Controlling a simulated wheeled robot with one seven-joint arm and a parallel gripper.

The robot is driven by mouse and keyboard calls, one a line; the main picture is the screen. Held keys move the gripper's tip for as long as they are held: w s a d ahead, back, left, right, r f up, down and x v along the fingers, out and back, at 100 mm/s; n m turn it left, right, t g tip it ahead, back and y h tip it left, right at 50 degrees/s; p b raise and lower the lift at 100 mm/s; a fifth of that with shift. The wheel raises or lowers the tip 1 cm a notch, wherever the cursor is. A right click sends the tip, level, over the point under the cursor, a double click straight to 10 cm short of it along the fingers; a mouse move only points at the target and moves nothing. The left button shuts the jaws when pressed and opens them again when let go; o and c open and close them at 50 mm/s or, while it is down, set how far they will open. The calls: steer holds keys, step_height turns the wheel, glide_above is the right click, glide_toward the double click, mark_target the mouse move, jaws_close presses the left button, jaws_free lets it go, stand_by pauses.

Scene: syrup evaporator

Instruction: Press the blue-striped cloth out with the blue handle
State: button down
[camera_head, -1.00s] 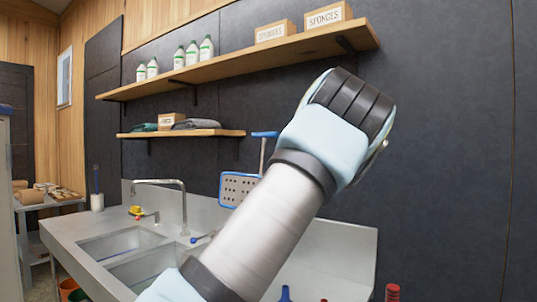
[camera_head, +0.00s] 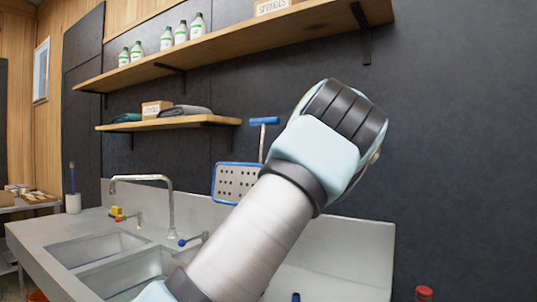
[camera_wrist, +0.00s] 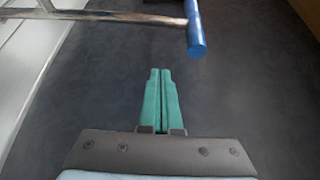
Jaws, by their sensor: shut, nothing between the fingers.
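The blue handle (camera_head: 264,121) is a short bar on top of a metal rod, above a blue-rimmed perforated plate (camera_head: 237,184) behind the sinks. In the wrist view the blue handle (camera_wrist: 196,32) is at the top, right of centre, with metal rods running left from it. My gripper (camera_wrist: 159,72) has green fingers that are together and empty. They point toward the dark wall, below and left of the handle in the picture, apart from it. My arm hides part of the plate's surroundings in the head view. I do not see the blue-striped cloth.
A double sink (camera_head: 97,249) with a tall faucet (camera_head: 170,205) stands at left. A small shelf (camera_head: 170,124) and a long shelf (camera_head: 235,42) with bottles are on the wall above. A red-topped item (camera_head: 424,293) is at lower right. The wall at right is bare.

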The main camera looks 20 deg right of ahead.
steer(key=w+a+f+p, duration=0.3)
steer(key=w+a, duration=0.2)
steer(key=w, duration=0.2)
steer(key=shift+w+a+f, duration=0.2)
steer(key=shift+w+a, duration=0.15)
stand_by(0.6)
steer(key=shift+a, duration=0.1)
stand_by(0.3)
